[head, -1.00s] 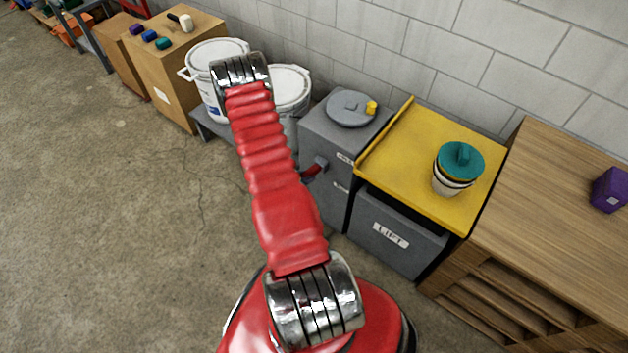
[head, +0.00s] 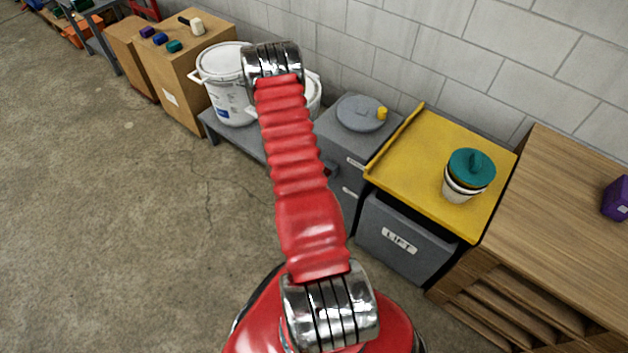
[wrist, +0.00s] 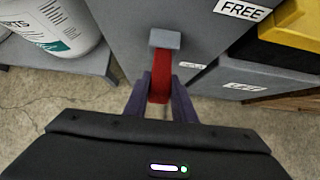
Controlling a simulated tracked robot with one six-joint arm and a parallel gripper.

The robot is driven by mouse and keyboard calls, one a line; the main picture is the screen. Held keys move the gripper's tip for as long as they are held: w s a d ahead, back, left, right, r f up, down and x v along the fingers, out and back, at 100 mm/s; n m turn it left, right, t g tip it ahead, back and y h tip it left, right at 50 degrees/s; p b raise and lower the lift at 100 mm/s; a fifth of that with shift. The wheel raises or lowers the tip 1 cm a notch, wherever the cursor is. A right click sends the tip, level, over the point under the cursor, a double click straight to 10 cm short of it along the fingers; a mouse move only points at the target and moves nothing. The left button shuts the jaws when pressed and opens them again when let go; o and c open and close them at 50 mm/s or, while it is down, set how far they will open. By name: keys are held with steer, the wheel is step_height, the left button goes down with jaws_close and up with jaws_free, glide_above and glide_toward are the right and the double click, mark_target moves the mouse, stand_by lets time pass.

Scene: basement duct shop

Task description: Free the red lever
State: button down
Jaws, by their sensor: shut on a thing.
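The red lever (wrist: 160,88) shows in the wrist view, running from a grey block (wrist: 165,39) on the front of the grey cabinet (wrist: 135,25) towards me. My gripper (wrist: 160,80) has its two dark purple fingers closed on either side of the lever. A white label reading FREE (wrist: 243,9) is at upper right of the lever, and a second label (wrist: 192,65), too small to read, sits close to the lever's right. In the head view the grey cabinet (head: 345,190) stands behind my arm, which covers most of the lever and my gripper.
A yellow-topped unit (head: 420,160) with a grey LIFT box (head: 395,250) stands right of the cabinet. White buckets (head: 228,90) stand on a low grey bench (head: 235,137) to the left. A wooden bench (head: 555,210) is at right. The concrete floor at left is clear.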

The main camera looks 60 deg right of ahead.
steer(key=c, duration=1.5)
jaws_free()
steer(key=shift+d+r, duration=0.1)
steer(key=shift+d, duration=0.05)
steer(key=v, duration=1.3)
steer(key=shift+w+a+r, duration=0.15)
steer(key=shift+a+r, duration=0.05)
steer(key=shift+a, duration=0.1)
